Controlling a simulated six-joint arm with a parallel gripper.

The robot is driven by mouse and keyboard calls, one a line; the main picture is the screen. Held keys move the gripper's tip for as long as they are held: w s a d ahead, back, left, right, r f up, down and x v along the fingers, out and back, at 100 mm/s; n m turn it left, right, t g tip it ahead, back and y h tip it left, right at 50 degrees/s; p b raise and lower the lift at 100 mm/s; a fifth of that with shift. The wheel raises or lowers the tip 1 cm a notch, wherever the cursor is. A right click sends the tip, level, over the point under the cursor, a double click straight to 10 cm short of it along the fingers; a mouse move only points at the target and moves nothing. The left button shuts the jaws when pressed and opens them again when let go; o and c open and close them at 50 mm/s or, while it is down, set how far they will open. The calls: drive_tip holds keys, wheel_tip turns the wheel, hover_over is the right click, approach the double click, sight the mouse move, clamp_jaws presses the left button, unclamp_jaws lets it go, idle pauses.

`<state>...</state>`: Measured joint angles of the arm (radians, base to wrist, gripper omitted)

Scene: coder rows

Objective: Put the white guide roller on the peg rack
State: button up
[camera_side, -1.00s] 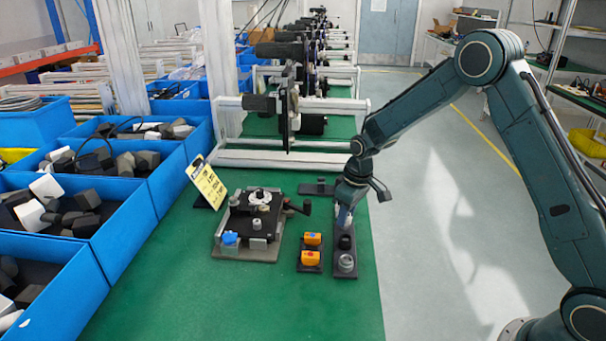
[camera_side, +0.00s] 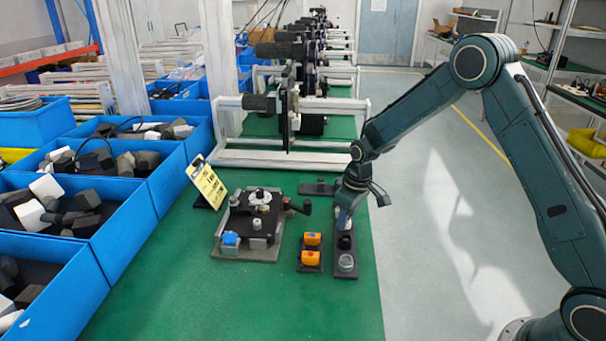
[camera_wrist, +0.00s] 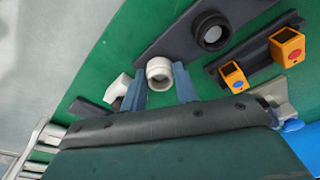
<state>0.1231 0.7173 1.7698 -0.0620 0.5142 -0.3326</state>
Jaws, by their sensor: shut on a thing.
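My gripper (camera_wrist: 160,88) is shut on the white guide roller (camera_wrist: 160,72), a short ring-ended cylinder held between two blue fingers in the wrist view. In the side view my gripper (camera_side: 345,212) points down over the far end of a long dark rack strip (camera_side: 345,274), and the roller (camera_side: 344,225) shows only as a pale patch below the fingers. A black roller (camera_side: 345,242) and a grey roller (camera_side: 346,262) stand on the nearer part of this strip. The black one also shows in the wrist view (camera_wrist: 212,32). Whether the white roller touches the strip cannot be told.
Two orange blocks (camera_side: 311,247) stand on a small dark base left of the strip. Another dark base (camera_side: 318,188) lies behind. The green table's near part (camera_side: 300,310) is clear.

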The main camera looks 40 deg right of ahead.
drive_tip(key=shift+f, duration=0.2)
idle(0.6)
drive_tip(key=o, duration=1.2)
drive_tip(key=shift+c, duration=0.2)
drive_tip(key=shift+r, duration=0.15)
wheel_tip(320, 180, up, 13)
drive_tip(key=s, duration=0.2)
drive_tip(key=shift+d+r, duration=0.2)
